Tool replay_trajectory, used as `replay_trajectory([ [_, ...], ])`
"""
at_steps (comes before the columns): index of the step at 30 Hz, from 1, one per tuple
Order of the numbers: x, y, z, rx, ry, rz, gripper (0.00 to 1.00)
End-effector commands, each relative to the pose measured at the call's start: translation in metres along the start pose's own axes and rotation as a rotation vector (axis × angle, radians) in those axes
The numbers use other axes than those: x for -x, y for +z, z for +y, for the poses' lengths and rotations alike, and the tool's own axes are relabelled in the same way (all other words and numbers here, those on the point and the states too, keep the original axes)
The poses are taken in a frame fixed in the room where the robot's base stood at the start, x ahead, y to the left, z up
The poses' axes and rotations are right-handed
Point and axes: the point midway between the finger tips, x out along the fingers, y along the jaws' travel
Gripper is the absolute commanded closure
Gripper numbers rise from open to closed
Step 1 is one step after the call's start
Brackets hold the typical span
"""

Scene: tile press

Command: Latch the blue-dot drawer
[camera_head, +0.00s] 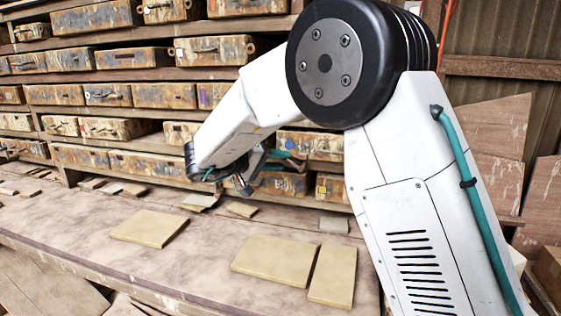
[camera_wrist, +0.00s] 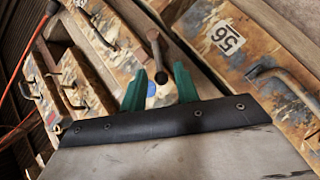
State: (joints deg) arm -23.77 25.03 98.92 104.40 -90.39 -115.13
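In the wrist view, a small blue dot (camera_wrist: 152,89) shows on a worn, paint-stained drawer front (camera_wrist: 118,62). A dark metal lever (camera_wrist: 155,50) with a rounded end lies just above the dot in the picture. My gripper (camera_wrist: 160,70) has its two teal fingers apart, one to each side of the dot and the lever's lower end. Whether the fingers touch the drawer front is unclear.
A drawer labelled 56 (camera_wrist: 225,38) with a metal handle is at right in the wrist view. More drawers (camera_wrist: 85,80) are at left. In the head view, a bench (camera_head: 70,215) with several flat yellowish tiles (camera_head: 275,260) runs below the drawer rack (camera_head: 125,75).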

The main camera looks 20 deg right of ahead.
Motion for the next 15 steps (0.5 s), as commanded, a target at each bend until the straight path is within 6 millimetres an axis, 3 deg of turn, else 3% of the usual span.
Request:
replay_trajectory([
  [4, -0.0107, 0.0001, 0.0001, -0.001, -0.001, -0.001, 0.69],
  [12, -0.012, 0.0, 0.0, -0.001, -0.001, 0.0, 0.69],
  [15, -0.0119, 0.0, 0.0, -0.001, -0.001, 0.0, 0.97],
])
